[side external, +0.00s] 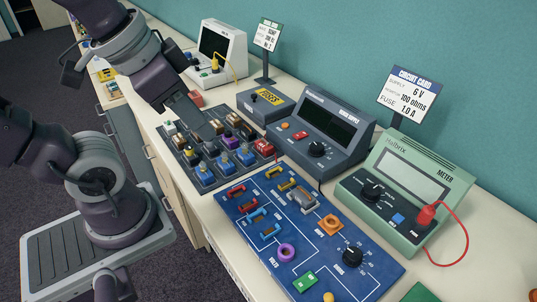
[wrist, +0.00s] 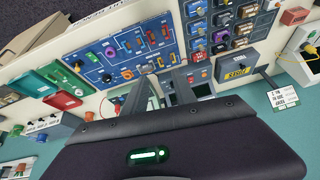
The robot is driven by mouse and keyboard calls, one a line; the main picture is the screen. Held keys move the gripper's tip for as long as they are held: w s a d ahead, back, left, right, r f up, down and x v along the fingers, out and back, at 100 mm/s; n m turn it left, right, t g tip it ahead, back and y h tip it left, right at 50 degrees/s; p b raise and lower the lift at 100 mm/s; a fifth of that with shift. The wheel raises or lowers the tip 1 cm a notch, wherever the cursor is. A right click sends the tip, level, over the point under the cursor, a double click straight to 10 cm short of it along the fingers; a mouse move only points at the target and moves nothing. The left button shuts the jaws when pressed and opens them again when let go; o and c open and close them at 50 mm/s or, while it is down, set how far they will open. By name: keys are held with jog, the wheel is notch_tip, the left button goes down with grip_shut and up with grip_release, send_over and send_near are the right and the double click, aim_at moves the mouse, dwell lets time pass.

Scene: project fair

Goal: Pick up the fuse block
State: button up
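A red block (side external: 264,147) sits at the tray's right end. I cannot tell which piece is the fuse block.
A blue circuit board (side external: 300,235) with raised parts lies right of the tray. A grey power supply (side external: 325,135) and a green meter (side external: 405,185) with a red lead stand behind. Card signs (side external: 408,95) rise at the back. The counter's front edge is near the tray.

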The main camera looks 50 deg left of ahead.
jog(key=w+a+f+m+g, duration=0.15)
jog(key=w+a+m, duration=0.3)
jog(key=w, duration=0.55)
jog(key=m+g+y, duration=0.2)
jog(key=m+g, duration=0.2)
jog(key=m, duration=0.7)
send_near(264, 144)
jog(key=shift+f, duration=0.55)
jog(key=shift+m, duration=0.35)
jog(key=f, duration=0.2)
jog(key=a+f, duration=0.1)
jog(key=f, duration=0.3)
jog(key=shift+s+a+f, duration=0.15)
jog(key=shift+a+f, duration=0.1)
jog(key=shift+f, duration=0.05)
jog(key=shift+a+f, duration=0.1)
jog(key=shift+f, duration=0.4)
jog(key=shift+c, duration=0.4)
grip_shut()
